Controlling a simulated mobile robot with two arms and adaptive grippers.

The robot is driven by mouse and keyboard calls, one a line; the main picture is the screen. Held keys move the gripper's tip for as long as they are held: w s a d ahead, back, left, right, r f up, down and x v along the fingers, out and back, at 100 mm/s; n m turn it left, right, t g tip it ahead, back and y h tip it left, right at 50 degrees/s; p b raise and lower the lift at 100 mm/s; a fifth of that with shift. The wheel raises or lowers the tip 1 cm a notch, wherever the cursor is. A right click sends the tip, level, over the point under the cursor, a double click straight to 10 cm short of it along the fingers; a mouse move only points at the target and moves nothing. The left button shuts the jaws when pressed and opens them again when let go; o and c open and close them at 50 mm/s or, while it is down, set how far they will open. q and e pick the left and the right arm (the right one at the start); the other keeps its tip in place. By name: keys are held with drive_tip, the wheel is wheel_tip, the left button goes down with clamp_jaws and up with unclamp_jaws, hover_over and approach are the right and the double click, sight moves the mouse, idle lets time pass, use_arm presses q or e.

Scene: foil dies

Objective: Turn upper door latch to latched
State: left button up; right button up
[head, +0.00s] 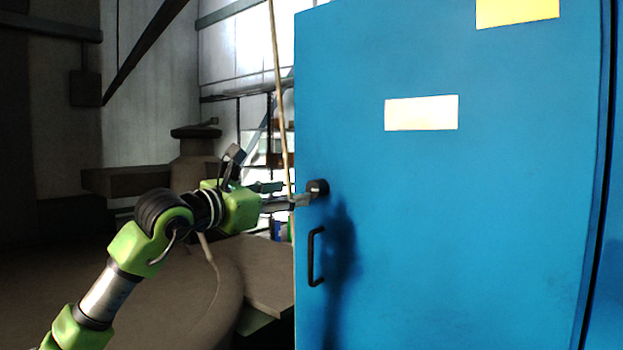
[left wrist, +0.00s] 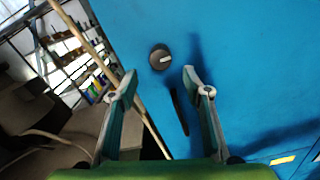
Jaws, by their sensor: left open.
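The upper door latch (head: 318,187) is a round dark knob near the left edge of the blue door (head: 450,220). In the left wrist view the latch (left wrist: 160,58) shows a small pale bar on its face, slightly tilted from level. My left gripper (head: 296,194) is just left of the latch in the head view. In the left wrist view its two fingers (left wrist: 158,78) are spread apart and empty, with the latch beyond the tips, roughly between them. Contact cannot be made out. My right gripper is in neither view.
A black pull handle (head: 315,256) sits on the door below the latch. Two labels, one white (head: 421,113) and one yellow (head: 516,11), are on the upper door. A thin tan pole (head: 279,95) and shelves stand behind the door's left edge.

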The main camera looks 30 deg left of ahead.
sight(312, 189)
use_arm(q)
drive_tip(key=w+p, duration=0.1)
drive_tip(key=w, duration=0.1)
drive_tip(key=w+p, duration=0.1)
drive_tip(key=w, duration=0.2)
drive_tip(key=w+p, duration=0.1)
drive_tip(key=w, duration=0.1)
drive_tip(key=shift+w+d+r, duration=0.1)
drive_tip(key=shift+w+d, duration=0.15)
drive_tip(key=shift+d, duration=0.05)
drive_tip(key=shift+w, duration=0.4)
drive_tip(key=c, duration=1.1)
